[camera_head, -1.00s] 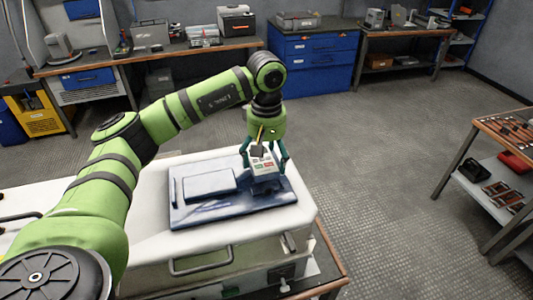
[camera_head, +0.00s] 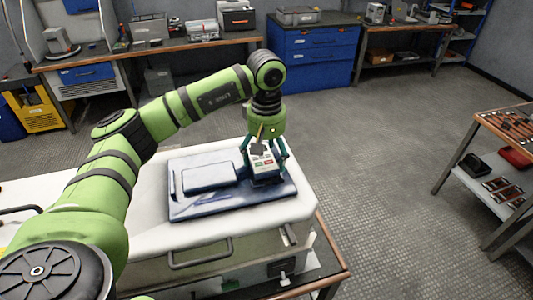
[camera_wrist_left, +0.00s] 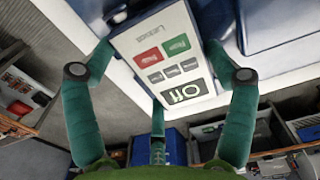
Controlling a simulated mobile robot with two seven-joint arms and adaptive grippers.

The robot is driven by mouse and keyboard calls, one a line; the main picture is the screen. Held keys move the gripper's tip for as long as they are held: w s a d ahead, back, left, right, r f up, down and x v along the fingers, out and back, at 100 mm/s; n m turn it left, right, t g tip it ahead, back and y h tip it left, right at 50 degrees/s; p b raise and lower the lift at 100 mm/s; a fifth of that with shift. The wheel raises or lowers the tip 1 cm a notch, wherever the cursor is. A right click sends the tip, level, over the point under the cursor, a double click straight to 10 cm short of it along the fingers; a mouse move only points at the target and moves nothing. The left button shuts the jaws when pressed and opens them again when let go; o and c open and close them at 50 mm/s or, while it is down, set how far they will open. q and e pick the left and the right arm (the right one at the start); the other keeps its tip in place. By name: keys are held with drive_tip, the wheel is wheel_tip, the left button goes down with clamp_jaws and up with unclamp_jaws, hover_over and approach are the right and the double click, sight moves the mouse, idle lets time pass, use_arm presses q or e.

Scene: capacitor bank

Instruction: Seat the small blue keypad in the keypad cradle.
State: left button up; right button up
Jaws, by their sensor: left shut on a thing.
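The small keypad (camera_head: 264,164) has a pale face with red and green buttons and a small display. My left gripper (camera_head: 265,168) points down and is shut on it. In the left wrist view the keypad (camera_wrist_left: 163,58) sits between the fingers of my left gripper (camera_wrist_left: 160,48). A dark blue panel (camera_head: 215,206) with a raised flat block on its left lies on a white case. The keypad is over the panel's right end. I cannot tell whether it touches the panel. The cradle cannot be made out, as the keypad and fingers cover that spot. My right gripper is not in view.
The white case (camera_head: 290,213) with a front handle stands on a bench. A tool table (camera_head: 505,128) stands at the right. Blue drawers (camera_head: 313,62) and workbenches line the back. The floor between is clear.

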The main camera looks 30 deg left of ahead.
use_arm(q)
drive_tip(key=shift+f+b, duration=0.5)
drive_tip(key=shift+f, duration=0.15)
drive_tip(key=o, duration=1.1)
drive_tip(key=shift+o, duration=0.2)
